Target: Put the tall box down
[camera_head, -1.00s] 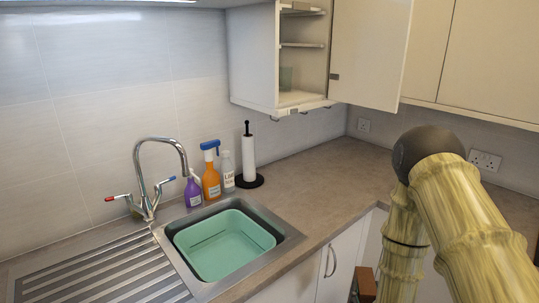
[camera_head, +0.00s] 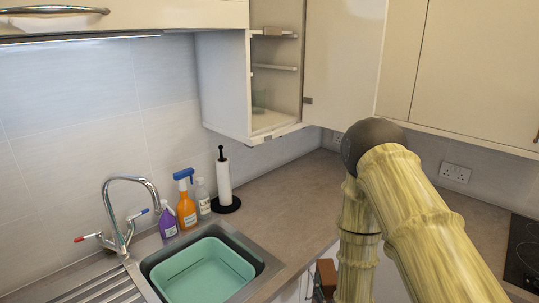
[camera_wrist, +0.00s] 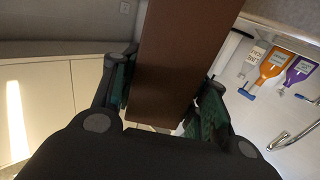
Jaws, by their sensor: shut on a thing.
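The tall box is brown and long, and it fills the middle of the wrist view (camera_wrist: 185,55), running out of the top of the picture. My gripper (camera_wrist: 162,92) is shut on it, with one dark finger on each side. In the head view a small brown part of the box (camera_head: 325,274) shows low in front of the cabinet doors, left of my arm. My arm hides the rest of it, and my gripper is hardly visible there.
The countertop (camera_head: 285,200) has free room right of the paper towel holder (camera_head: 223,185). Spray bottles (camera_head: 186,202) stand behind the sink with its green tub (camera_head: 205,272). An open wall cabinet (camera_head: 275,85) hangs above. A dark hob (camera_head: 524,250) is at the right.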

